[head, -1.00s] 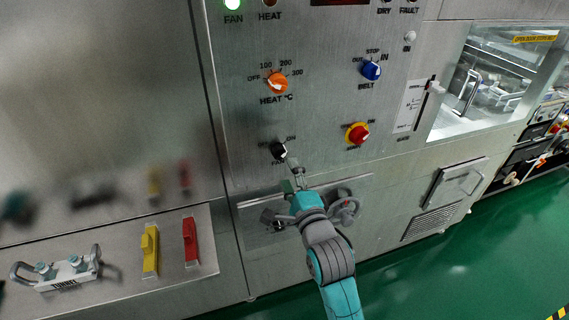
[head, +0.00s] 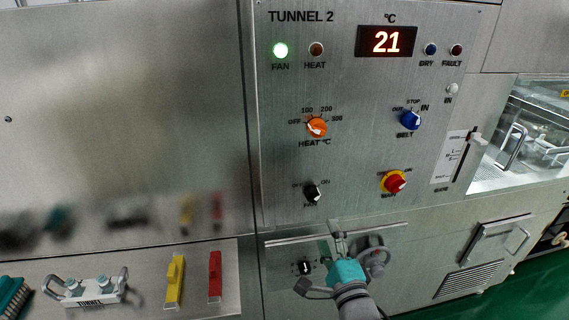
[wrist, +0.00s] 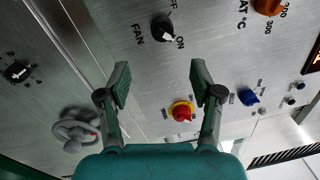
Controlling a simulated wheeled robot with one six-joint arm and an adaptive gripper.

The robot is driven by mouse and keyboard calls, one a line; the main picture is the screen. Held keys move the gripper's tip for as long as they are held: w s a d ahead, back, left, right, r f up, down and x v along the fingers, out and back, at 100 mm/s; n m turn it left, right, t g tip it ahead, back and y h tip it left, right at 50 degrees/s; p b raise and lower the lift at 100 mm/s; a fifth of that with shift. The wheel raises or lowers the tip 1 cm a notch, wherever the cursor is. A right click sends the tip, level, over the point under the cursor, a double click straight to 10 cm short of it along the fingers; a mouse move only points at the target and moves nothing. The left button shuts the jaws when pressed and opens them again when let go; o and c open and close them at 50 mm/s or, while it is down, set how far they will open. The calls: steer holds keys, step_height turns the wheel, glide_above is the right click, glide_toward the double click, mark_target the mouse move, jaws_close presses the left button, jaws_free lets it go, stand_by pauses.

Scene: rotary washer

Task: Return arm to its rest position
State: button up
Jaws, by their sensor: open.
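My gripper (wrist: 157,88) is open and empty in the wrist view, its two fingers spread in front of the steel control panel. In the head view my gripper (head: 338,243) is at the lower middle, below the black fan knob (head: 313,192). The fan knob (wrist: 162,29) also shows in the wrist view, beyond the fingertips and apart from them, with its pointer toward ON.
A steel shelf at left holds a yellow block (head: 174,282), a red block (head: 214,276) and a handled carrier (head: 92,290).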

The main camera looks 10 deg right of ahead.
steer(key=s+f+n+g, duration=0.1)
steer(key=s+f+n, duration=0.4)
steer(key=s+f, duration=0.3)
steer(key=s+f+n+g, duration=0.1)
steer(key=s+f+n, duration=0.4)
steer(key=s, duration=0.5)
steer(key=s+f+n+g, duration=0.1)
steer(key=s+n, duration=0.9)
steer(key=s, duration=1.3)
steer(key=shift+s+f+g, duration=0.3)
steer(key=shift+s+g, duration=0.1)
steer(key=shift+g, duration=0.1)
